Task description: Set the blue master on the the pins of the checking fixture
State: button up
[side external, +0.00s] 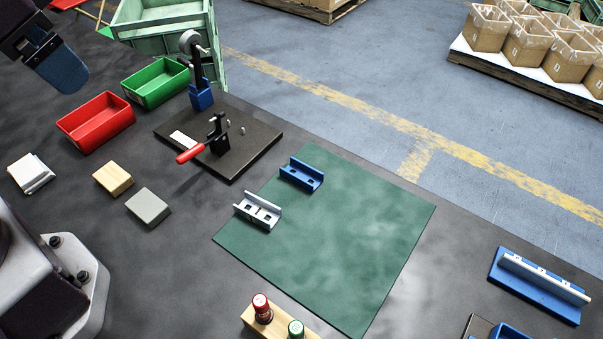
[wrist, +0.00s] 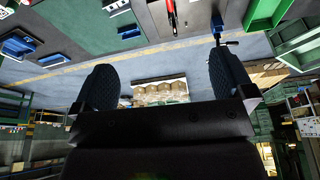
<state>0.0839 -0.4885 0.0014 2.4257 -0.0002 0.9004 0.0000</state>
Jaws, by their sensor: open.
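The blue master (side external: 302,175) is a short blue channel with holes, lying at the far left corner of the green mat in the side view. The checking fixture (side external: 257,152) is a dark plate with a red-handled toggle clamp (side external: 205,148) and two small pins (side external: 236,127). It stands left of the mat; nothing is seated on the pins. My gripper (wrist: 164,82) is open and empty in the wrist view, its dark fingers wide apart. In the side view only part of it shows at the top left, high above the table and far from the master.
A silver channel (side external: 258,211) lies near the master on the mat (side external: 340,240). Loose blocks (side external: 148,208) lie left. The mat's middle is clear.

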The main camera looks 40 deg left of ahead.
jog(key=w+d+f+g, duration=0.2)
jog(key=w+d+f, duration=0.2)
jog(key=w, duration=0.2)
jog(key=w+d+f+g, duration=0.1)
jog(key=w+d+f, duration=0.2)
jog(key=w, duration=0.4)
jog(key=n, duration=0.1)
send_over(303, 175)
notch_tip(303, 175, down, 12)
jog(key=f, duration=0.1)
notch_tip(303, 175, down, 12)
jog(key=shift+r, duration=0.1)
jog(key=c, duration=0.8)
jog(key=shift+r, duration=0.1)
